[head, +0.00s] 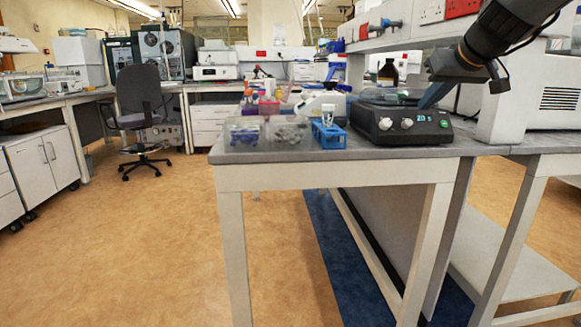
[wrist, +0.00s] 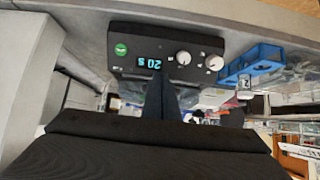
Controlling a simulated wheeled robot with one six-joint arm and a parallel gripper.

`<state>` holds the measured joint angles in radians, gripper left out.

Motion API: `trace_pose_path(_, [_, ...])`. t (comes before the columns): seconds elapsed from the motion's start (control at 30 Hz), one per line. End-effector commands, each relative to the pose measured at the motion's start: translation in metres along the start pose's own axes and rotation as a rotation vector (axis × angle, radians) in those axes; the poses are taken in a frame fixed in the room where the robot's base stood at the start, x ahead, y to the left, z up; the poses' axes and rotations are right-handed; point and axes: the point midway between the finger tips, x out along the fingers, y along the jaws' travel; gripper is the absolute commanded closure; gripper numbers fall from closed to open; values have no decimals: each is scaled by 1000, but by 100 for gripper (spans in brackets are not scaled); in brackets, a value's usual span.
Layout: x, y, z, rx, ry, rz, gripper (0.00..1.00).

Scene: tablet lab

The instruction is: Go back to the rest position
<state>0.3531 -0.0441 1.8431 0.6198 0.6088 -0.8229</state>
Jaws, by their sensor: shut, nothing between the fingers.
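My gripper (head: 428,101) is at the upper right of the head view, at the end of my dark arm. Its fingers are shut and empty. They hang by the top of a black hotplate-like device (head: 400,126) with two pale knobs and a lit display. I cannot tell whether the fingers touch it. In the wrist view, my closed fingers (wrist: 161,98) point toward the same device (wrist: 166,66), whose display reads upside down.
A blue rack (head: 329,135) with white-topped tubes stands left of the device. Clear boxes (head: 245,133) sit at the grey bench's (head: 290,157) left end. A brown bottle (head: 388,73) stands behind the device. A white instrument (head: 545,97) is at right. An office chair (head: 140,100) stands on open floor.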

Motion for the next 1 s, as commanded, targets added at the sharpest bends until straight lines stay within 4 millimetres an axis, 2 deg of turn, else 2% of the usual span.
trace_pose_path(0.1, [-17, -2, -11, -1, -3, -1, 100])
trace_pose_path(0.27, [1, -66, 41, 1, -115, -79, 100])
trace_pose_path(0.47, [3, -144, 116, -5, -278, -158, 100])
trace_pose_path(0.6, [-6, -192, 177, -20, -406, -196, 100])
trace_pose_path(0.7, [-16, -221, 224, -38, -499, -211, 100])
trace_pose_path(0.83, [-35, -248, 284, -69, -616, -213, 100])
trace_pose_path(1.0, [-57, -265, 342, -105, -726, -196, 100])
